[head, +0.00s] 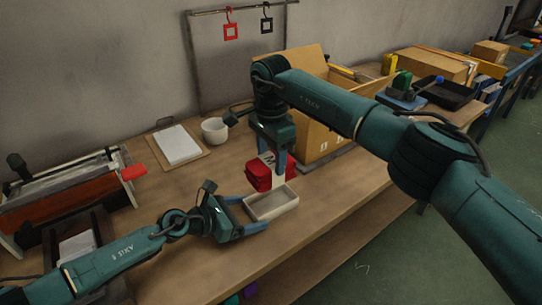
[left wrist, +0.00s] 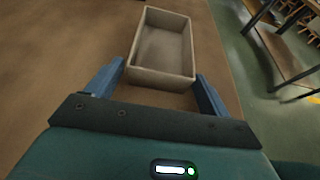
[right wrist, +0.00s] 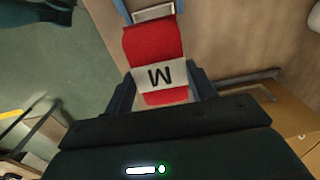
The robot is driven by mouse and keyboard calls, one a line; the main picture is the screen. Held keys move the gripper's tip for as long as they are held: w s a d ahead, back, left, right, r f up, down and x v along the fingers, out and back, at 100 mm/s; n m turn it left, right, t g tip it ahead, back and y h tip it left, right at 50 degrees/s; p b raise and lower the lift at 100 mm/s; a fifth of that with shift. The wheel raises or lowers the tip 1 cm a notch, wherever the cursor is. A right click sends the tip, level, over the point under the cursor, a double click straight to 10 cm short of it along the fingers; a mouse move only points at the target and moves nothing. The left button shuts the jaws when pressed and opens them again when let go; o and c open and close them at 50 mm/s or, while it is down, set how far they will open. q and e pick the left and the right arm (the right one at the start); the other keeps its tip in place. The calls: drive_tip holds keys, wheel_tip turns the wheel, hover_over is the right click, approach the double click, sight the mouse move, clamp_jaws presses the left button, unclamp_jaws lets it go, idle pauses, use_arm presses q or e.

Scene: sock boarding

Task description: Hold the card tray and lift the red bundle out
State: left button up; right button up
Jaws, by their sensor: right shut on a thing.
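The red bundle (head: 258,176), with a white band marked "M", is held in my right gripper (head: 276,163). The right wrist view shows the bundle (right wrist: 152,42) between the two fingers, which grip it around the band. It hangs above and just behind the card tray. The card tray (head: 272,206) is a pale, shallow rectangular box on the table, and it looks empty. My left gripper (head: 250,212) is low at the tray's near-left end. In the left wrist view its fingers stand apart at either side of the tray's (left wrist: 160,78) near end; contact is unclear.
A cardboard box (head: 318,140) stands behind the right arm. A white bowl (head: 215,130) and a clipboard with paper (head: 178,146) lie at the back left. The table (head: 215,262) in front is clear.

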use_arm(q)
drive_tip(key=shift+o, duration=1.3)
drive_tip(key=shift+a, duration=0.1)
drive_tip(key=v, duration=1.2)
